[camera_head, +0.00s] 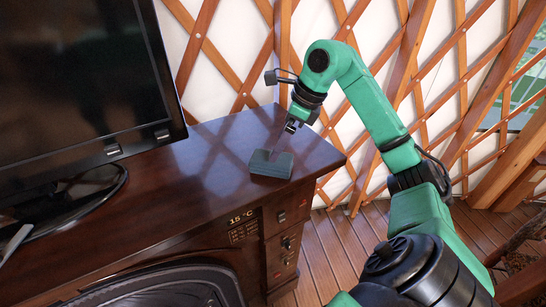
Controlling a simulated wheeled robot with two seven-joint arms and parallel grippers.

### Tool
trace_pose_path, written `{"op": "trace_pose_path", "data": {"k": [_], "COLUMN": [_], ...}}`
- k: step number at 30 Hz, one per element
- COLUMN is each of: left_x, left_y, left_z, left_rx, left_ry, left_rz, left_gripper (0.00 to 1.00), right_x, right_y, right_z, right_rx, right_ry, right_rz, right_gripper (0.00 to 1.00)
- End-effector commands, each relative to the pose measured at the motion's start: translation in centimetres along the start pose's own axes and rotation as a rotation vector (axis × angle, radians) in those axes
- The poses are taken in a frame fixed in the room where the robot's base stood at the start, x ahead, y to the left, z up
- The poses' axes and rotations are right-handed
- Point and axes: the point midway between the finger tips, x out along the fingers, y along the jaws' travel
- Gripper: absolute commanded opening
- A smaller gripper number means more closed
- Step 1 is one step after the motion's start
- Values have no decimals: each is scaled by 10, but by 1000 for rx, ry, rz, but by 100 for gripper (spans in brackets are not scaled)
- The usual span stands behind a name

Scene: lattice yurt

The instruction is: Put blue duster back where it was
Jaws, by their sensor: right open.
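The blue duster, a small dark grey-blue block (270,164), lies on the dark wooden cabinet top (205,185) near its right end. A notch or thin part shows at its upper edge. My right gripper (291,127) is over the cabinet's back right corner, just above and behind the block in the picture. It is open and looks empty, with a small gap between it and the block.
A large black television (85,75) stands on the cabinet at left. A dark curved object (160,287) is at the bottom edge. Drawers with knobs (281,241) face the wooden floor (335,245). The lattice wall rises behind. The cabinet top between television and block is clear.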

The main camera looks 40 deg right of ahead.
Motion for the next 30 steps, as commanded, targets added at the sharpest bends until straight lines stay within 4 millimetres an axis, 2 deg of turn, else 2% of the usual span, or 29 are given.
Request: {"op": "trace_pose_path", "data": {"k": [3, 6, 10, 25, 28, 30], "left_x": [3, 0, 0, 0, -12, -29], "left_y": [0, 0, 0, 1, 1, 1], "left_z": [0, 0, 0, 0, -1, -3], "left_rx": [0, 1, 1, 3, 3, 3], "left_ry": [0, 0, 0, 0, 0, 0], "left_rz": [0, 0, 0, 1, 2, 2], "left_gripper": [0, 0, 0, 0, 0, 0], "right_x": [-30, -47, -54, -54, -66, -81], "right_y": [-1, -1, 0, 0, 0, 0], "right_z": [0, 1, 0, 0, 5, 12], "right_rx": [2, 0, 1, 0, 0, 0], "right_ry": [-1, -1, 0, 0, -1, -1], "right_rz": [-6, -3, 0, 0, 0, 0], "right_gripper": [100, 100, 100, 100, 100, 100]}}
